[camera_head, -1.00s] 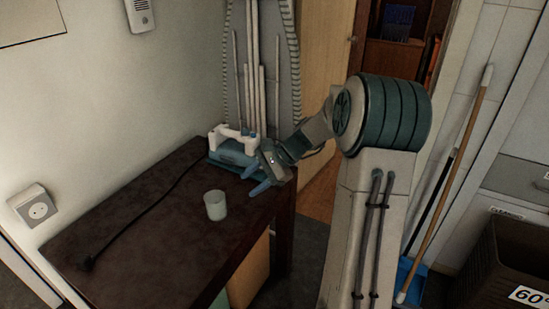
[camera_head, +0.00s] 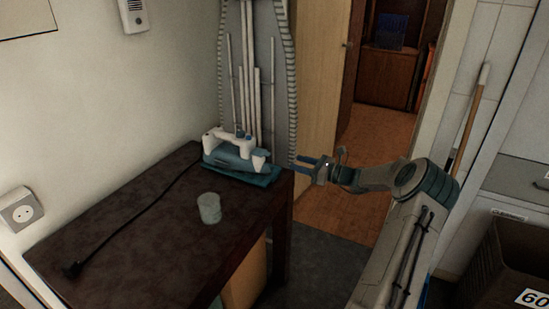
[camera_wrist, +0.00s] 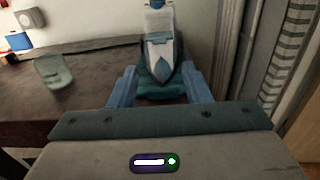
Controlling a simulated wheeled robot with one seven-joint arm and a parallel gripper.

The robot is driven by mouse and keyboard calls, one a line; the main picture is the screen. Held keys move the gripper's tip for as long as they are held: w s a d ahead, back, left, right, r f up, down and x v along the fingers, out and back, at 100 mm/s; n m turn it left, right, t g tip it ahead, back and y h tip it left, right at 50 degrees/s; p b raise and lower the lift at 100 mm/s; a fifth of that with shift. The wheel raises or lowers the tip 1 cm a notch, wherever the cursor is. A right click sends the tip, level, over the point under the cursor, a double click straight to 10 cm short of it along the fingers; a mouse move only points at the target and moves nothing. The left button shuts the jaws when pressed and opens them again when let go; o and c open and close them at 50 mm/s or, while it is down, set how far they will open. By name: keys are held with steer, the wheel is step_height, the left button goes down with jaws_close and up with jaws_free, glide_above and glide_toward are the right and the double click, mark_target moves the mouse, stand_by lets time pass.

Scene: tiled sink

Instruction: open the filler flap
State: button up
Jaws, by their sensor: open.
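A white and blue iron (camera_head: 233,152) lies on a teal base (camera_head: 262,177) at the far right end of the dark table. In the wrist view the iron (camera_wrist: 160,48) shows nose towards me, with the teal base (camera_wrist: 162,88) under it. I cannot pick out the filler flap clearly; it is too small in these views. My gripper (camera_head: 300,164) is open and empty, just right of the iron and beyond the table edge. In the wrist view its blue fingers (camera_wrist: 160,73) appear on either side of the iron's nose, apart from it.
A pale cup (camera_head: 209,208) stands on the dark table (camera_head: 130,235), with a black cord (camera_head: 135,220) to its left. An ironing board (camera_head: 285,75) leans behind the iron. Open floor (camera_head: 370,140) lies behind my arm.

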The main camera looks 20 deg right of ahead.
glide_toward(261, 153)
steer(key=x, duration=0.5)
steer(key=shift+w+d, duration=0.2)
steer(key=shift+w, duration=0.05)
jaws_close()
